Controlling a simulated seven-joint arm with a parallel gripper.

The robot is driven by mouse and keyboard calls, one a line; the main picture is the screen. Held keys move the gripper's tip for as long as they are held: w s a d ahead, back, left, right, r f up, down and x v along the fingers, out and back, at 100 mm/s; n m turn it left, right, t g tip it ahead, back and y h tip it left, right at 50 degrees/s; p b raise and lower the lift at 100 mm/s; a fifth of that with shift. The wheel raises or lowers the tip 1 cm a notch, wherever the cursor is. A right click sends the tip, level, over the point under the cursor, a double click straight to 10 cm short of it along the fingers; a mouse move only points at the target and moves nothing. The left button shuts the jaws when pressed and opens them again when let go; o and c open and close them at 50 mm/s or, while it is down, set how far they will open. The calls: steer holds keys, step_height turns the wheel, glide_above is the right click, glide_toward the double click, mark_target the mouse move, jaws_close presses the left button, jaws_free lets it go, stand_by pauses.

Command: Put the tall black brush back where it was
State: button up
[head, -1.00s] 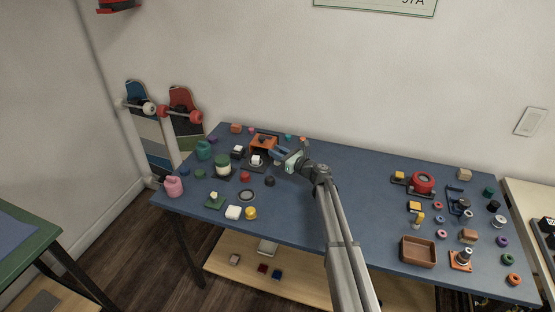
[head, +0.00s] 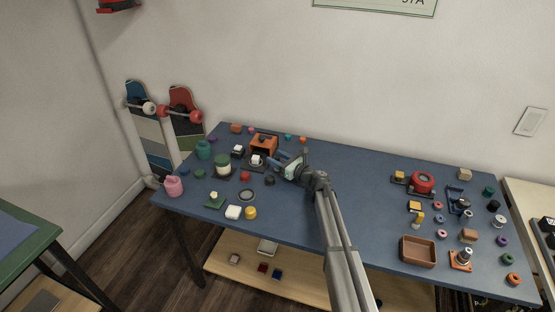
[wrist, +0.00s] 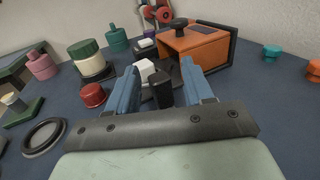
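In the wrist view a dark upright piece (wrist: 162,92), which looks like the black brush, stands between the two blue fingers of my gripper (wrist: 159,68). The fingers are apart, with gaps visible on both sides of it. Its lower part is hidden by my gripper. A white block (wrist: 146,69) is just behind it to the left. I cannot make out the brush clearly there.
The orange box (head: 264,143) with a black knob stands close behind the fingers. A red piece (wrist: 92,95), a green-lidded jar (head: 222,165) and a black ring (wrist: 43,136) lie to the left. The table's middle is clear. A brown tray (head: 417,262) is at right.

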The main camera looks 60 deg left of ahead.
steer(key=shift+r, duration=0.2)
steer(key=v, duration=1.2)
steer(key=shift+f, duration=0.1)
